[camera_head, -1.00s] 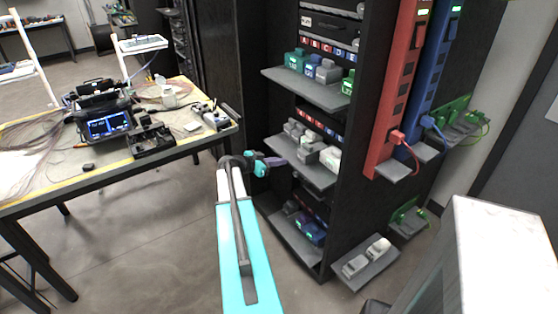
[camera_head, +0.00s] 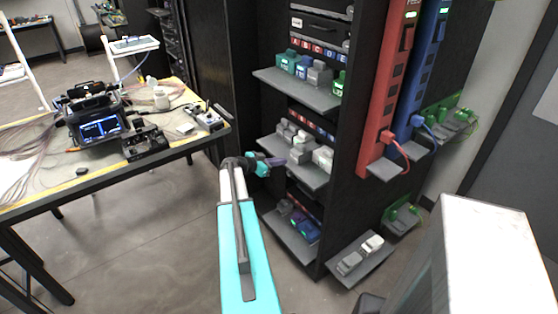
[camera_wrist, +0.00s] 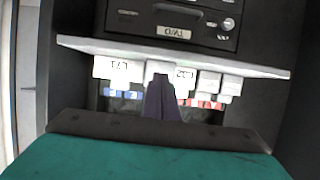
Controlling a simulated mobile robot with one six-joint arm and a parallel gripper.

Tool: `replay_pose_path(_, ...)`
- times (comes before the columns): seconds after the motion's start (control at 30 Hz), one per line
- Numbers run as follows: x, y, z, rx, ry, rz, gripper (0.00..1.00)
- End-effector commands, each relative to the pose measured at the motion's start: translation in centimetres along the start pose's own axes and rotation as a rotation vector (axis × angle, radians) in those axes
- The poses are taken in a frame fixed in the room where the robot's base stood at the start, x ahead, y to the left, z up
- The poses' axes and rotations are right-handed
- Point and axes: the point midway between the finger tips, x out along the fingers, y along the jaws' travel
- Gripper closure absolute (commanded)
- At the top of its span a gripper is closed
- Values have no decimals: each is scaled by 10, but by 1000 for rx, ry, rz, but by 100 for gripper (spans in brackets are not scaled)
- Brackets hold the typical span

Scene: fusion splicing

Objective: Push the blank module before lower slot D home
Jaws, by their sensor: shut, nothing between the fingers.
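My gripper (camera_head: 274,161) is shut and empty, level with the middle rack shelf (camera_head: 311,176) at its left front edge in the head view. In the wrist view the dark fingers (camera_wrist: 161,96) are together, pointing at a row of pale modules. A wide labelled module (camera_wrist: 118,69) is left of the fingers and another labelled one (camera_wrist: 184,75) is right. A pale module (camera_wrist: 157,67) shows partly behind the fingertips. I cannot tell which module is the blank before lower slot D. Blue slot labels (camera_wrist: 122,93) show left, red ones (camera_wrist: 205,103) right; the fingers hide the middle.
An upper shelf (camera_head: 297,90) holds green, teal and grey modules; a bottom shelf (camera_head: 289,234) holds dark blue ones. Red (camera_head: 385,95) and blue (camera_head: 420,75) power strips stand at the right. A work table (camera_head: 45,183) is at the left. Open floor lies between.

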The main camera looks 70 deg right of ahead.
Motion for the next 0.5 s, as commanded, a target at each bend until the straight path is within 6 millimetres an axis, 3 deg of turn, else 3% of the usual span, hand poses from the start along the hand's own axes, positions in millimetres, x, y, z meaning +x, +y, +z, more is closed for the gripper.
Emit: replay_pose_path(0.5, 21, 0, -1, 1, -1, 1, 100)
